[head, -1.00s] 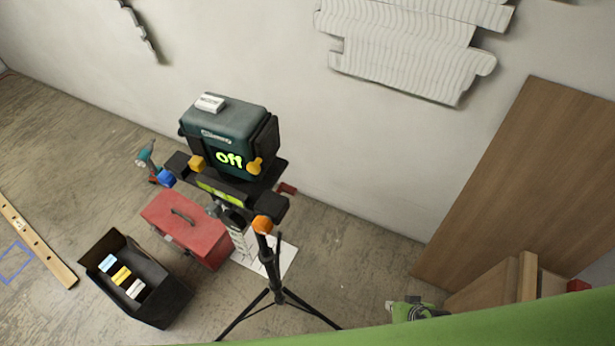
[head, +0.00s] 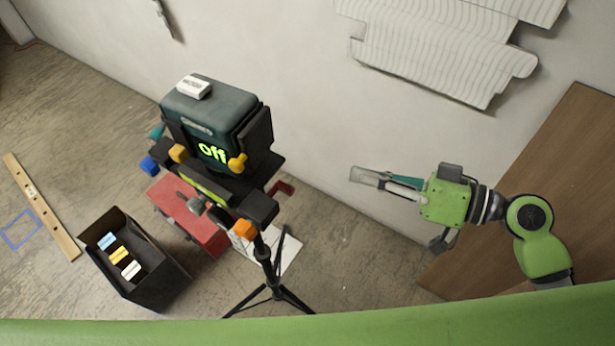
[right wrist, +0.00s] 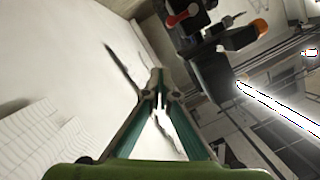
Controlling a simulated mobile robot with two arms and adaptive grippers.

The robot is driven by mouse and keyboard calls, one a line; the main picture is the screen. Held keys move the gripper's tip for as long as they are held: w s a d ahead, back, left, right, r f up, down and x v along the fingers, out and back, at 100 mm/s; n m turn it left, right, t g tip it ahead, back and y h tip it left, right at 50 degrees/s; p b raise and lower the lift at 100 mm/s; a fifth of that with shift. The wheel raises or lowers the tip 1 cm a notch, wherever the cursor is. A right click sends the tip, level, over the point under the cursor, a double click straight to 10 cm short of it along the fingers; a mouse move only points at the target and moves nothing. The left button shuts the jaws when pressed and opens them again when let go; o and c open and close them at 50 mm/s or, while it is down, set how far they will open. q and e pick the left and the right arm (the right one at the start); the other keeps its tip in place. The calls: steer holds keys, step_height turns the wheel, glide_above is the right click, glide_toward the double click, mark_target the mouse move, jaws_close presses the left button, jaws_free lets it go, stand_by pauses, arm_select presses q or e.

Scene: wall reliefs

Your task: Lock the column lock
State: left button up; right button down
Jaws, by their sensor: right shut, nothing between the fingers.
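A black tripod (head: 268,262) stands on the floor and carries a dark green case (head: 222,118) lit with the word "off". An orange knob (head: 244,229) sits near the top of the tripod column, under the black mount; it appears to be the column lock. An orange knob also shows in the right wrist view (right wrist: 262,28). My right gripper (head: 357,175) is shut and empty, in front of the wall to the right of the case, well apart from the knob. It also shows in the right wrist view (right wrist: 157,78). My left gripper is not in view.
Yellow knobs (head: 237,162) sit on the case's mount. A red toolbox (head: 183,212) and a black bin (head: 165,285) stand left of the tripod. A brown board (head: 545,185) leans at the right. White wall reliefs (head: 430,45) hang above. Floor right of the tripod is clear.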

steer(key=shift+s+a+r+n, duration=0.35)
steer(key=shift+s+r, duration=0.1)
steer(key=shift+r, duration=0.1)
steer(key=shift+w, duration=0.1)
steer(key=w+a+f+p, duration=0.2)
steer(key=a+f+p, duration=0.3)
steer(key=a, duration=0.5)
steer(key=shift+w+f, duration=0.2)
steer(key=shift+w, duration=0.15)
